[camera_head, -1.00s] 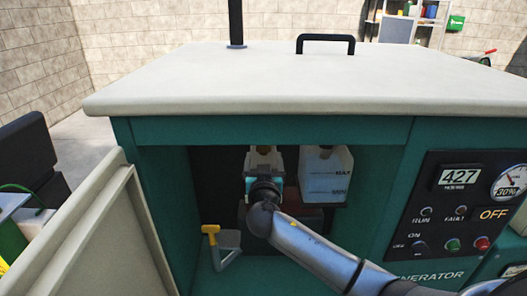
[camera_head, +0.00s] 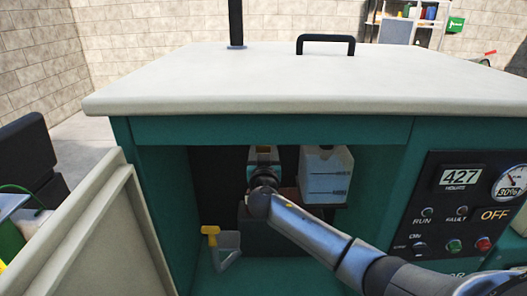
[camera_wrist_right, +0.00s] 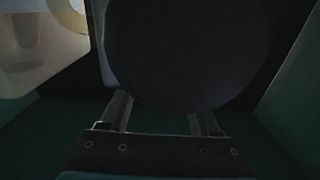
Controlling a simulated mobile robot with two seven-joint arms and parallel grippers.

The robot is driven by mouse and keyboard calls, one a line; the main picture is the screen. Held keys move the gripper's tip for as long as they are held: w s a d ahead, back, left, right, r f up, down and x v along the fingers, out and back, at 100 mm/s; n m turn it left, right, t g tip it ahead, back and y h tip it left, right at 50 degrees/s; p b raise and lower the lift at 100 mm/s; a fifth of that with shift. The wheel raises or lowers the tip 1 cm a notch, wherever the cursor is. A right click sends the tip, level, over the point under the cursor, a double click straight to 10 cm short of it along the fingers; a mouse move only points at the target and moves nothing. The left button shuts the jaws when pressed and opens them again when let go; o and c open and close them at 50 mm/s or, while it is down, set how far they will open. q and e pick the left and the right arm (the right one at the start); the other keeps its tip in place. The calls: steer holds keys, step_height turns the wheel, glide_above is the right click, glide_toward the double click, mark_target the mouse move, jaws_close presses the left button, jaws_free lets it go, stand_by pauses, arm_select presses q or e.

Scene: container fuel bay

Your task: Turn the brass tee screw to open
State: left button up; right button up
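I cannot make out the brass tee screw for certain. A small brass-coloured piece (camera_head: 263,149) shows just above my right gripper (camera_head: 263,163) inside the open bay of the green cabinet (camera_head: 160,190). My right gripper points into the bay, and its own arm partly hides it. In the right wrist view its two fingers (camera_wrist_right: 158,118) stand apart. A large dark round body (camera_wrist_right: 188,45) fills the view ahead of them and hides the fingertips; I see no grip on it. My left gripper is not in view.
A white tank with level lines (camera_head: 326,176) stands right of my gripper. A yellow-topped clear piece (camera_head: 212,231) stands low at the left. The lid (camera_head: 300,90) overhangs the bay. An open door panel (camera_head: 95,235) is at left, the control panel (camera_head: 465,205) at right.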

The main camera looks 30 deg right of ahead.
jaws_close()
steer(key=shift+d+f+n+t+y, duration=0.1)
steer(key=shift+n+t+y, duration=0.2)
steer(key=shift+y, duration=0.1)
steer(key=shift+s+d+n+t+y+b, duration=0.1)
steer(key=shift+n+t+y+b, duration=0.3)
steer(key=shift+y, duration=0.3)
steer(key=shift+d+n+t+y, duration=0.15)
steer(key=shift+n+t+y, duration=0.15)
steer(key=shift+n+y, duration=0.65)
steer(key=y, duration=0.1)
steer(key=n+y, duration=0.1)
steer(key=y, duration=0.1)
steer(key=shift+s+d+n+t, duration=0.1)
steer(key=shift+d+n+t, duration=0.15)
steer(key=shift+n+t, duration=0.1)
steer(key=shift+d+n+y+p, duration=0.2)
steer(key=shift+n+y+p, duration=0.4)
steer(key=shift+n+y, duration=0.95)
steer(key=shift+m+y, duration=0.25)
steer(key=shift+y, duration=0.35)
